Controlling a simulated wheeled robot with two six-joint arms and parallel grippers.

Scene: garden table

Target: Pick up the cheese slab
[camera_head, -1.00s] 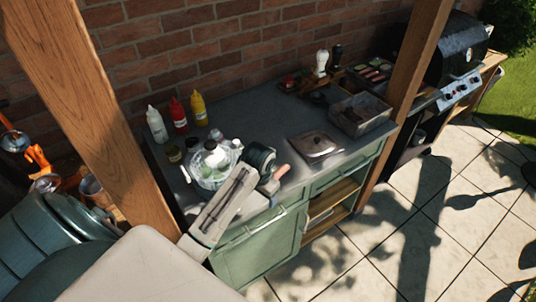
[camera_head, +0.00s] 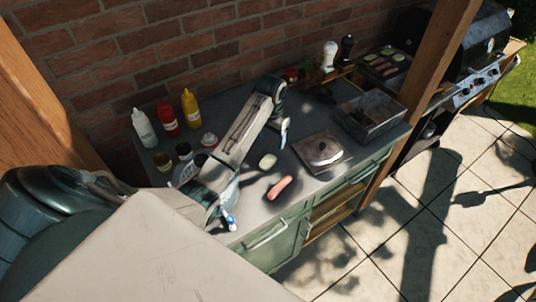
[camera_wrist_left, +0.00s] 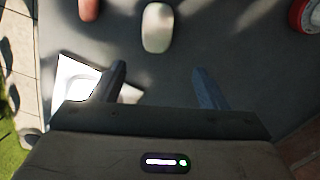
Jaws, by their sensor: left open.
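A pale, rounded slab, which I take to be the cheese slab (camera_head: 267,161), lies on the grey counter. In the left wrist view the pale slab (camera_wrist_left: 157,27) is near the top middle, beyond the fingertips. My left gripper (camera_head: 284,133) points down over the counter, behind and to the right of the slab in the head view. In the left wrist view the left gripper (camera_wrist_left: 160,84) has its fingers wide apart with nothing between them. My right gripper is not in view.
A pink sausage (camera_head: 279,187) lies close to the slab, nearer the counter's front edge. Sauce bottles (camera_head: 167,118) stand at the left by the wall.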

